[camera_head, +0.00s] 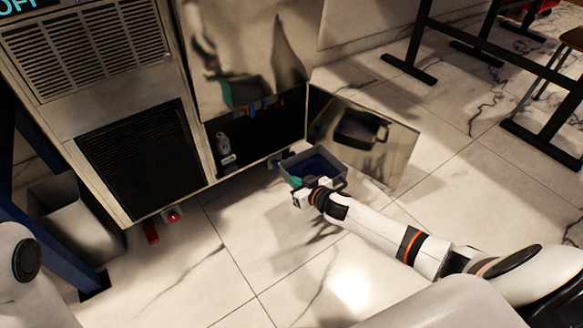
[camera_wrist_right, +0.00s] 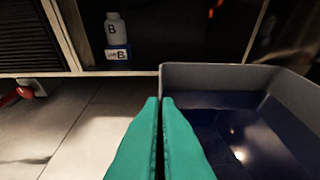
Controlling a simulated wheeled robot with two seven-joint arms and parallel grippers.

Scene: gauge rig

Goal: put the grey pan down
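The grey pan (camera_head: 333,161) is an open rectangular tub with a dark blue inside, in front of the open cabinet in the head view. In the right wrist view the pan (camera_wrist_right: 215,76) fills the right side. My right gripper (camera_head: 309,184) is at its near left corner. In the right wrist view my right gripper's green fingers (camera_wrist_right: 160,100) are close together, with the pan's left wall running in between their tips. The pan looks about level; whether its bottom touches the floor is hidden. My left gripper is out of view.
A steel cabinet door (camera_head: 385,150) stands open right behind the pan. A bottle marked B (camera_head: 222,143) stands inside the cabinet. A red valve (camera_head: 173,215) sticks out below the grille. A grey bin (camera_head: 80,222) is at the left. The tiled floor in front is clear.

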